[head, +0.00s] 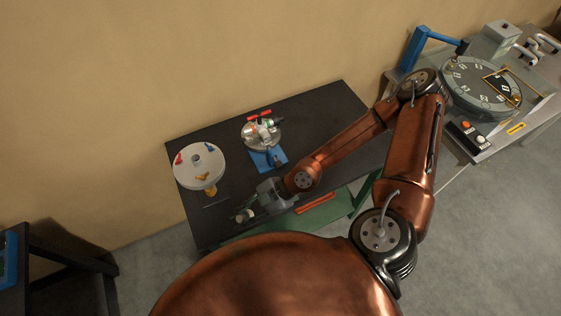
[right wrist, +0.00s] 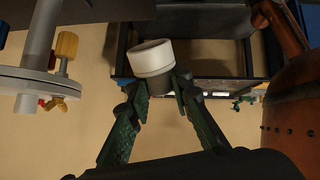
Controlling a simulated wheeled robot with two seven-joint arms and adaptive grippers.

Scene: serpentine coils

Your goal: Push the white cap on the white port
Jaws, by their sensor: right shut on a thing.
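My right gripper (head: 247,212) is low over the front left part of the black table, at the end of a copper arm. It is shut on the white cap (head: 242,216). In the right wrist view the cap (right wrist: 152,58) is a short white cylinder with a grey lower part, tilted slightly between the two dark green fingertips (right wrist: 160,85). A device (head: 262,133) on a blue base (head: 268,160) stands behind the gripper, with red, orange, green and white parts. I cannot tell which part is the white port. My left gripper is not in view.
A round white stand (head: 200,160) with red, blue, orange and yellow pieces stands left of the device; its disc (right wrist: 35,82) is close at left in the wrist view. The black table (head: 320,115) is bare at back right. Another table with a dial (head: 482,88) is far right.

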